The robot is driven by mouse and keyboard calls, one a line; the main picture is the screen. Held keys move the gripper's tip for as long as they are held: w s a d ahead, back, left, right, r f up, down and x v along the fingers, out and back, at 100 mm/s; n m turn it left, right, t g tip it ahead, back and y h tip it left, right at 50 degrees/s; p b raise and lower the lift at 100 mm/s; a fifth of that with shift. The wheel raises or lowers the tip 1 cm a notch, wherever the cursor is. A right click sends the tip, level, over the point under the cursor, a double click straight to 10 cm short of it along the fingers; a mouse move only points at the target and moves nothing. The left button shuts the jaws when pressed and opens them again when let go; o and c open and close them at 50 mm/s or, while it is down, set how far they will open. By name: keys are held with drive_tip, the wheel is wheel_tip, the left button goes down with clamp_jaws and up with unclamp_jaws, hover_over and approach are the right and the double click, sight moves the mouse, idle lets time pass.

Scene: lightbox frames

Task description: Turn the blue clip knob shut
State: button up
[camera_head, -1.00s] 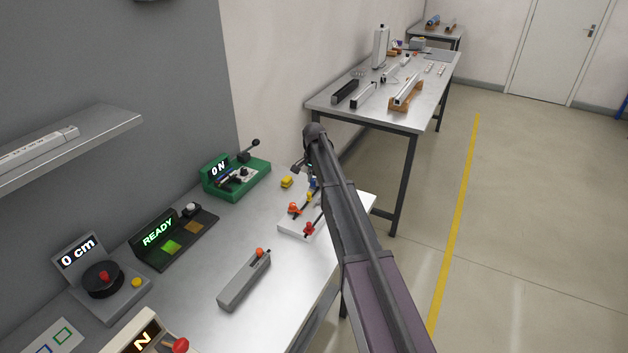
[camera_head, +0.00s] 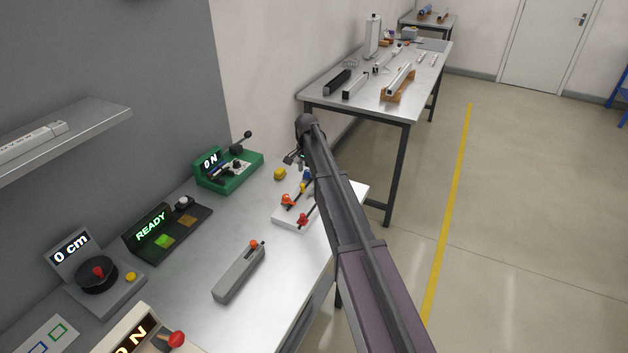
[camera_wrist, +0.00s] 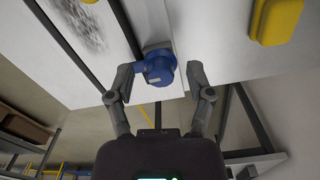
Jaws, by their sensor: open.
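My gripper (camera_wrist: 166,82) is open, with one finger on each side of the knob. I cannot tell whether either fingertip touches it. In the head view the blue knob (camera_head: 306,175) shows only partly behind my arm. The white board (camera_head: 290,219) also carries orange, yellow and red knobs. My gripper (camera_head: 293,157) in the head view is mostly hidden by my own arm.
A yellow block (camera_head: 279,174) lies beside the board; it also shows in the wrist view (camera_wrist: 276,20). A grey box with an orange knob (camera_head: 239,272) stands in front. A second table (camera_head: 375,110) is at the back.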

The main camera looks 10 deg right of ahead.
sight(307, 171)
drive_tip(key=shift+n, duration=0.5)
drive_tip(key=n, duration=0.3)
drive_tip(key=shift+n, duration=0.3)
drive_tip(key=n, duration=1.3)
wheel_tip(307, 171, up, 14)
drive_tip(key=p, duration=1.4)
drive_tip(key=s+d+f+m+b, duration=0.1)
drive_tip(key=s+f+m+b, duration=0.1)
drive_tip(key=s, duration=0.8)
drive_tip(key=s+d+f+m+b, duration=0.2)
drive_tip(key=s, duration=0.9)
drive_tip(key=s+d+f+m+b, duration=0.1)
drive_tip(key=s+f+m+b, duration=0.1)
drive_tip(key=s, duration=0.8)
drive_tip(key=shift+s+d+f+m, duration=0.15)
drive_tip(key=shift+s+d+m, duration=0.05)
drive_tip(key=shift+d+m, duration=0.1)
